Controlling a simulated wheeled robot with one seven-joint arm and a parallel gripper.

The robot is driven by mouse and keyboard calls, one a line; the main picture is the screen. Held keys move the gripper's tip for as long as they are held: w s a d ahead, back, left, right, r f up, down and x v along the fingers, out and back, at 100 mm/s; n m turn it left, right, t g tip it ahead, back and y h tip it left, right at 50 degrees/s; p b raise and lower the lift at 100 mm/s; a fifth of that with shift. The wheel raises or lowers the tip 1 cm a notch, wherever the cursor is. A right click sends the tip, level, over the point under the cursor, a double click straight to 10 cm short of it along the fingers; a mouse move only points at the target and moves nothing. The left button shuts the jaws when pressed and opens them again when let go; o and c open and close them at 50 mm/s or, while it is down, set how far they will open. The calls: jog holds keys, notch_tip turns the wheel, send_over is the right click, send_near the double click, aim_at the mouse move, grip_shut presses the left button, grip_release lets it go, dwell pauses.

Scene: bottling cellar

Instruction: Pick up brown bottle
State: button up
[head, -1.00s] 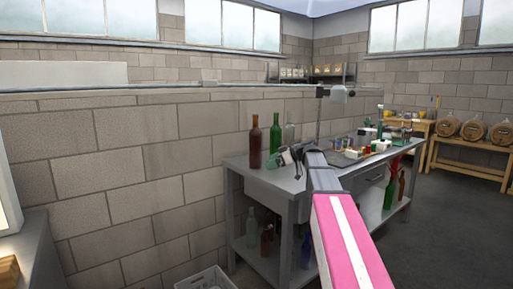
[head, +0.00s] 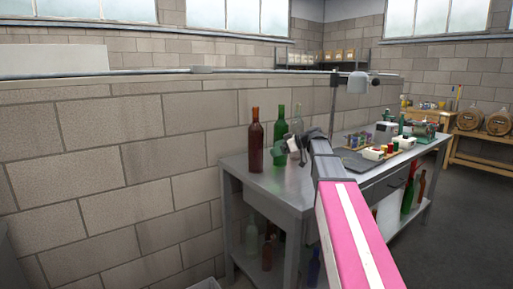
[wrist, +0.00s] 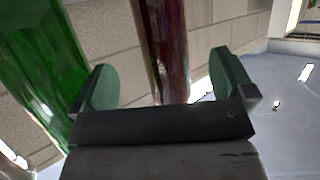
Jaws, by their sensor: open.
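The brown bottle (head: 256,145) stands upright on the left end of the metal workbench, looking dark reddish brown. In the wrist view the brown bottle (wrist: 166,45) shows between and beyond the two green-padded fingers, with its lower part near the palm edge in the picture. My gripper (head: 284,151) is open and empty, to the right of the bottle in the head view. It also shows in the wrist view (wrist: 164,82), fingers wide apart. I cannot tell the exact gap between fingers and bottle.
A green bottle (head: 278,127) stands just right of the brown one, and fills the left of the wrist view (wrist: 38,70). A clear bottle (head: 296,120) is behind my gripper. The workbench (head: 300,195) has bottles on its lower shelf. A block wall (head: 100,175) runs along the left.

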aim_at(259, 145)
jog(key=x, duration=0.9)
jog(key=shift+f, duration=0.2)
jog(key=shift+r, duration=0.1)
jog(key=c, duration=1.7)
jog(key=shift+r, duration=1.25)
jog(key=shift+a+r, duration=0.15)
jog(key=shift+r, duration=0.75)
jog(key=s+a+r, duration=0.1)
jog(key=a+r, duration=0.1)
jog(key=a, duration=0.1)
jog(key=s+a+r, duration=0.2)
jog(key=a, duration=0.2)
jog(key=s+a+r, duration=0.2)
jog(key=a, duration=0.1)
jog(key=shift+s+a+r, duration=0.1)
jog(key=shift+a+r, duration=0.05)
jog(key=shift+r, duration=0.2)
